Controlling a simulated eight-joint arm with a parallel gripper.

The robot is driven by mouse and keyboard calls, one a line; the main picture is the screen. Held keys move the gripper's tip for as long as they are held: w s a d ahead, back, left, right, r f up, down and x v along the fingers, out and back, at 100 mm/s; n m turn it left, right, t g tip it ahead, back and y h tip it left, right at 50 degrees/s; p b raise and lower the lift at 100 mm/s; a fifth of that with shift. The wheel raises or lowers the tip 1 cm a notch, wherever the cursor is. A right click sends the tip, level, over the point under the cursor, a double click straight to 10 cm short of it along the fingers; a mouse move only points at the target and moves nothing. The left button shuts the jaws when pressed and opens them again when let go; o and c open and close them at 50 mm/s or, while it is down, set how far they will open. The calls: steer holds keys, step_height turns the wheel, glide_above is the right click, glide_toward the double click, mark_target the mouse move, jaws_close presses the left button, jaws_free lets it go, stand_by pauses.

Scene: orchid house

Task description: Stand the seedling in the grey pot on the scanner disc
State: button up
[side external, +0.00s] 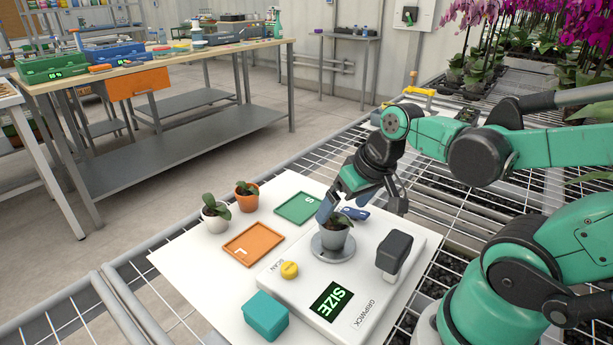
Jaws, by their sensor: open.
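The grey pot (333,241) with a small leafy seedling (338,219) stands upright on the round grey scanner disc (322,254). The disc is part of the white scanner (365,292), which has a display reading SIZE. My gripper (362,207) is open, with its fingers spread just above and behind the pot. One finger is close to the seedling's left side; I cannot tell whether it touches. The other finger is to the right, clear of the pot.
A white pot (215,223) and an orange pot (247,202) with seedlings stand at the left, by the orange L mat (253,244) and green S mat (298,207).

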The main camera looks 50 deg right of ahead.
steer(key=shift+v, duration=2.65)
steer(key=w+a+f+n+t, duration=0.1)
steer(key=w+a+n+t, duration=0.1)
steer(key=w+a+n, duration=0.1)
steer(key=shift+w+a+f+t, duration=0.3)
steer(key=shift+w+a, duration=0.5)
steer(key=shift+a, duration=0.2)
